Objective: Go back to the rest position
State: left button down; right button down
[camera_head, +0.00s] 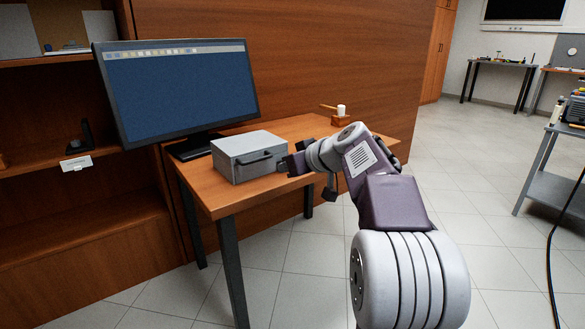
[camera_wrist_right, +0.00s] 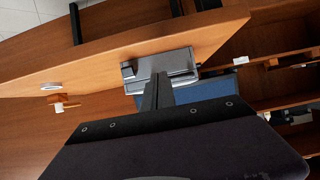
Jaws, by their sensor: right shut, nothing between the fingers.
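My right gripper (camera_head: 287,166) is shut and empty, just right of a grey metal box (camera_head: 236,158) with a dark handle on its front. The box stands on a small wooden table (camera_head: 225,200). In the right wrist view the shut fingers (camera_wrist_right: 157,92) point toward the box (camera_wrist_right: 175,66); I cannot tell whether they touch it. My left gripper is in neither view.
A monitor (camera_head: 180,90) stands behind the box. A white cup (camera_head: 341,111) on a wooden block is at the table's far right. Wooden shelves (camera_head: 60,165) are at the left. A grey bench (camera_head: 553,185) stands at the right; the tiled floor between is clear.

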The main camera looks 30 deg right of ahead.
jog(key=w+a+r+n+y+p, duration=0.15)
jog(key=a+p, duration=0.25)
jog(key=a, duration=0.4)
jog(key=s+a+f+n+g+y+p, duration=0.25)
jog(key=s+a+f+g, duration=0.25)
jog(key=a+f, duration=0.35)
jog(key=s+f+m+g+h+p, duration=0.3)
jog(key=s+f+m+g+h, duration=0.25)
jog(key=s+f, duration=1.35)
notch_tip(320, 180, up, 39)
jog(key=s+p, duration=0.1)
jog(key=p, duration=3.7)
jog(key=shift+d+r+y, duration=0.15)
jog(key=shift+d+y, duration=0.1)
jog(key=shift+y, duration=0.1)
